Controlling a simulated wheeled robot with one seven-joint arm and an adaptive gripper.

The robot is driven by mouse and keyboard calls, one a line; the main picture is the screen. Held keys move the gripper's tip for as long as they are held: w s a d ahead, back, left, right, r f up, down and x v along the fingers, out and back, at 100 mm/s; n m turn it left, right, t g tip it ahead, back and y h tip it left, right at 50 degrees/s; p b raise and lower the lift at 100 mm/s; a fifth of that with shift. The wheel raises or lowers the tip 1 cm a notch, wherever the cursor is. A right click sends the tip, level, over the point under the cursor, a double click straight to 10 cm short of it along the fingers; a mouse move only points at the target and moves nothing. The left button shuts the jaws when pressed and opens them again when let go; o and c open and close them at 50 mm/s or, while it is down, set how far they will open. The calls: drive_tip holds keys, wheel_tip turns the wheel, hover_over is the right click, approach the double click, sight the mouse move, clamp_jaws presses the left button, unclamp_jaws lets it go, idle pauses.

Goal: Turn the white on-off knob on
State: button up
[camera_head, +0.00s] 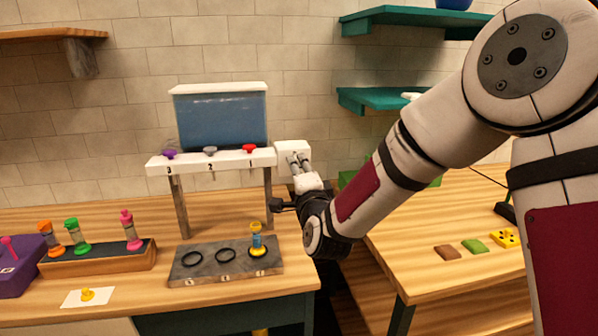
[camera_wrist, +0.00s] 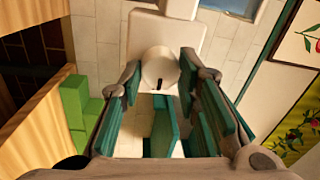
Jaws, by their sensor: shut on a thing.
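The white on-off knob (camera_wrist: 160,68) is a round white cap with a short black mark at its lower edge, in the wrist view. It sits in front of a white housing (camera_wrist: 148,38). My gripper (camera_wrist: 166,76) has one finger on each side of the knob and is shut on it. In the head view my gripper (camera_head: 298,163) is at the white box (camera_head: 291,147) at the right end of the dispenser's white bar (camera_head: 230,161). The knob itself is hidden or too small to tell there.
A blue water tank (camera_head: 222,119) stands above purple, grey and red knobs. Below is a grey tray (camera_head: 190,272) with rings and a yellow-topped vial (camera_head: 257,240). A wooden rack (camera_head: 100,262) with coloured vials stands left. Teal shelves (camera_head: 380,98) are on the wall at right.

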idle(0.5)
drive_tip(key=o, duration=1.2)
drive_tip(key=shift+c, duration=0.2)
drive_tip(key=v, duration=1.2)
